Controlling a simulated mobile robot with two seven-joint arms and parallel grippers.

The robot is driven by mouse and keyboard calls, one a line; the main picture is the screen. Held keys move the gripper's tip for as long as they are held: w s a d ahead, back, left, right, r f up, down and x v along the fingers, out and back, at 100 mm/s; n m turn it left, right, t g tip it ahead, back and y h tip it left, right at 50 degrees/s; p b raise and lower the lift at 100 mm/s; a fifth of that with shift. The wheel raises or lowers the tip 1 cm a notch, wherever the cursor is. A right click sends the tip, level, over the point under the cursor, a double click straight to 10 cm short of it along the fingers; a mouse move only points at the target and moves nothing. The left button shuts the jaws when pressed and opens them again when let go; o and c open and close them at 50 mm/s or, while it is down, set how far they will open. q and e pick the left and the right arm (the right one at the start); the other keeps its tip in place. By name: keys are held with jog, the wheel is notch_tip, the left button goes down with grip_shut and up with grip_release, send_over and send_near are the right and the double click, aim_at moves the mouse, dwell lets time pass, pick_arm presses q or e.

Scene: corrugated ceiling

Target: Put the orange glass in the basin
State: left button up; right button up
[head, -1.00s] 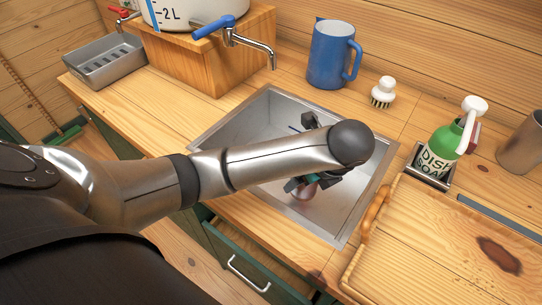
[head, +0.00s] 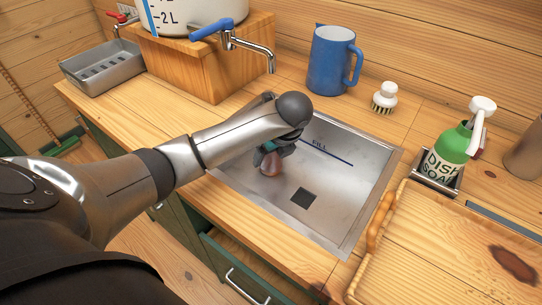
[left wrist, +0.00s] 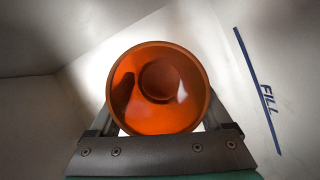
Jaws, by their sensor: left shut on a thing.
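The orange glass (left wrist: 158,88) is seen from above in the left wrist view, its round mouth between the two fingers of my left gripper (left wrist: 160,125). In the head view the glass (head: 271,163) shows as a small reddish shape below my left gripper (head: 276,147), which is shut on it. Both are within the left part of the metal basin (head: 335,205). I cannot tell whether the glass touches the basin floor. My right gripper is not in view.
A tap (head: 250,42) juts from a tank on a wooden block behind the basin. A blue jug (head: 331,62), a brush (head: 385,97) and a green soap bottle (head: 448,155) stand behind and right. A wooden tray (head: 430,255) lies at right. The basin's right part is clear.

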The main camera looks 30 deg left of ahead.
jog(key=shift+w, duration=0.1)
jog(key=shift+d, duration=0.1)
pick_arm(q)
jog(key=o, duration=1.3)
jog(key=shift+f, duration=0.1)
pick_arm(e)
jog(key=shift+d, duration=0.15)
pick_arm(q)
jog(key=shift+d+r, duration=0.15)
jog(key=shift+r, duration=0.35)
jog(key=v, duration=0.1)
jog(key=p+v, duration=0.1)
jog(key=v, duration=0.3)
jog(key=shift+s+d+f+p, duration=0.15)
jog(key=shift+d+p, duration=0.1)
jog(key=shift+p, duration=0.15)
jog(key=shift+s+d+f+p, duration=0.1)
jog(key=shift+s+d+p, duration=0.2)
jog(key=shift+s+d, duration=0.95)
jog(key=shift+s+d+f+p, duration=0.1)
jog(key=shift+s+d+p, duration=0.3)
jog(key=shift+d, duration=1.7)
jog(key=shift+s+d+f+p, duration=0.1)
jog(key=shift+s+d+p, duration=0.1)
jog(key=shift+s+d, duration=1.1)
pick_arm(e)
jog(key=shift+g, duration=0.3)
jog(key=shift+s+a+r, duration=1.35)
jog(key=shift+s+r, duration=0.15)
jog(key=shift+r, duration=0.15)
